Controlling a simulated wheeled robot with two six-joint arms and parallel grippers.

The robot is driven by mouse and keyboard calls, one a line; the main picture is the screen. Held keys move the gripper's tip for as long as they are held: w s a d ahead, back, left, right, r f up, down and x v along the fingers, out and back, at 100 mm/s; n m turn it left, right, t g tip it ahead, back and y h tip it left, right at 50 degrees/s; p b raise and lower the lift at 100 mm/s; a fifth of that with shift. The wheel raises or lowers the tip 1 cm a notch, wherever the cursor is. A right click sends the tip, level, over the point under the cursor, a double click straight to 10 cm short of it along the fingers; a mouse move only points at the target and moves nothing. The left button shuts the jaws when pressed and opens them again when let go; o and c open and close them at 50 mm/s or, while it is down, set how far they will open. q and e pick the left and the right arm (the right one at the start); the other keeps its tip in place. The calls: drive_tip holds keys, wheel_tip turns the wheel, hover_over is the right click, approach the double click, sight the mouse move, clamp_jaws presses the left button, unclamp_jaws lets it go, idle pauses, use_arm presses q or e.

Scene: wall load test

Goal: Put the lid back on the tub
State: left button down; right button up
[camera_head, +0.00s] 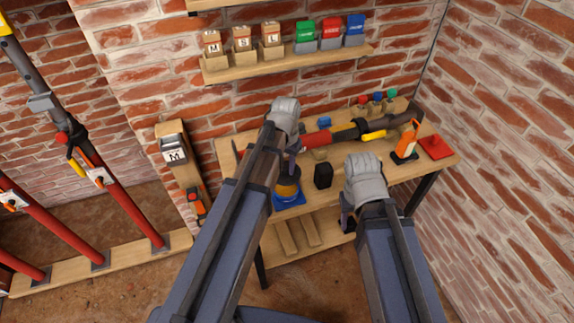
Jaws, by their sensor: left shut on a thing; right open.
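The tub (288,190), a small round yellow-orange and dark vessel, stands on a blue mat (291,203) at the front left of the workbench. My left gripper (293,158) is just above the tub, pointing down, and is shut on what seems to be the lid. The lid is mostly hidden by my gripper and arm, so I cannot tell whether it touches the tub. My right gripper (347,218) is open and empty at the front edge of the bench, to the right of the tub.
A black block (323,176) stands right of the tub. A long red and black tool (345,136) lies behind it. An orange and black device (407,143) and a red mat (435,147) are at the right. A shelf (290,65) with boxes hangs above.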

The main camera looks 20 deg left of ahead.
use_arm(q)
drive_tip(key=shift+s+a+f, duration=0.1)
drive_tip(key=shift+f, duration=0.05)
drive_tip(key=shift+f+b, duration=0.5)
drive_tip(key=shift+b, duration=0.1)
wheel_tip(320, 180, down, 5)
drive_tip(key=b, duration=0.5)
drive_tip(key=shift+f, duration=0.2)
idle(1.3)
drive_tip(key=shift+c, duration=0.4)
unclamp_jaws()
idle(0.5)
drive_tip(key=shift+r, duration=0.1)
